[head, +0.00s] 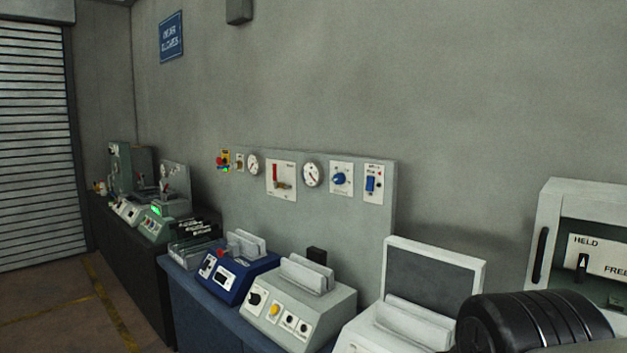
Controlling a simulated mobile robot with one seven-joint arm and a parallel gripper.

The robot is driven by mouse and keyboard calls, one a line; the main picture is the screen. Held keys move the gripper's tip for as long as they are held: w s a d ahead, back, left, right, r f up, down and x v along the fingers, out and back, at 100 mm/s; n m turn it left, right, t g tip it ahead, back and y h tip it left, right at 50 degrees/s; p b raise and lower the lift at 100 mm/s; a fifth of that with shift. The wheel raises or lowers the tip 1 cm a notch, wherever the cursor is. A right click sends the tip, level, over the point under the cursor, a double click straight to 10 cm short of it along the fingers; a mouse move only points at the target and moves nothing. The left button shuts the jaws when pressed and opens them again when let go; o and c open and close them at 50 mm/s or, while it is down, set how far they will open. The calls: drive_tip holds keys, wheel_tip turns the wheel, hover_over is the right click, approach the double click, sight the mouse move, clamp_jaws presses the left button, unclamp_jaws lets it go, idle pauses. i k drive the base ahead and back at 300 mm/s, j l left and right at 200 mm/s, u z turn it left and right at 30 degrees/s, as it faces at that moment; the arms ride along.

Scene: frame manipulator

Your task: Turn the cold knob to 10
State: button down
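No knob here carries a label I can read as "cold". A round blue knob (340,179) sits on a white plate on the grey upright panel (250,195) against the wall. The plate's scale is too small to read. On the grey machine (313,315) in front there are a black knob (254,298), a yellow knob (273,309) and smaller dark knobs (289,321). My gripper is not in view.
A blue machine (233,275) and a white machine (433,267) stand on the bench beside the grey one. A white cabinet with a HELD/FREE lever (582,267) is at right. A black ribbed rounded shape (535,322) covers the lower right. Floor shows at left.

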sight(338, 178)
drive_tip(key=u, duration=1.15)
drive_tip(key=j+u, duration=0.15)
drive_tip(key=j, duration=0.15)
drive_tip(key=i+j+u, duration=0.1)
drive_tip(key=j, duration=0.2)
drive_tip(key=i+j+u, duration=0.15)
drive_tip(key=j, duration=0.15)
drive_tip(key=i+j, duration=0.9)
drive_tip(key=i+z, duration=0.25)
drive_tip(key=i, duration=0.2)
drive_tip(key=i+j+z, duration=0.1)
drive_tip(key=i+z, duration=0.15)
drive_tip(key=i, duration=0.25)
drive_tip(key=i+j+z, duration=0.25)
drive_tip(key=i, duration=0.2)
drive_tip(key=i+l+z, duration=0.1)
drive_tip(key=z, duration=0.3)
drive_tip(key=i+z, duration=0.55)
drive_tip(key=z, duration=0.2)
drive_tip(key=i+j+z, duration=0.1)
drive_tip(key=z, duration=0.25)
drive_tip(key=i, duration=0.1)
